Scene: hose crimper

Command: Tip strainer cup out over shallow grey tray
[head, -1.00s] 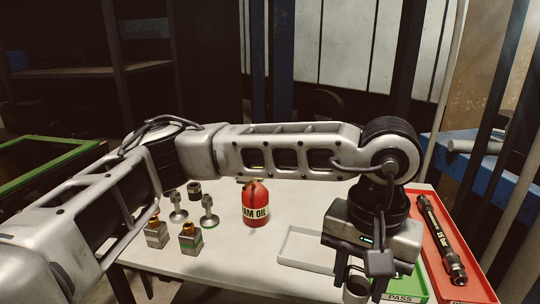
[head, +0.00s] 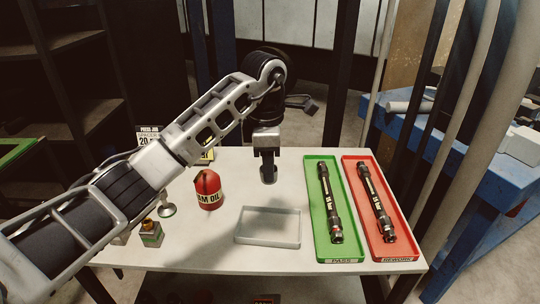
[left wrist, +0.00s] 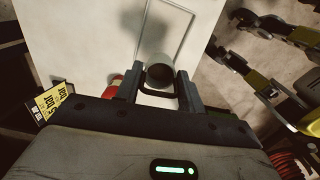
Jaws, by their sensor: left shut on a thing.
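The left gripper (head: 267,155) is shut on the small dark grey strainer cup (head: 268,174), held above the table behind the shallow grey tray. In the left wrist view the cup (left wrist: 160,70) sits between the two fingers (left wrist: 158,92), its round form facing the camera; its contents cannot be made out. The shallow grey tray (head: 268,241) lies on the white table, nearer the front than the cup, and looks empty. Its outline also shows beyond the cup in the left wrist view (left wrist: 186,38). The right gripper is not in view.
A red oil can (head: 208,190) stands left of the tray, with metal fittings (head: 151,233) further left. A green PASS tray (head: 320,247) and red REWORK tray (head: 395,246), each with a black hose, lie to the right. White table (head: 210,240) is bare around the grey tray.

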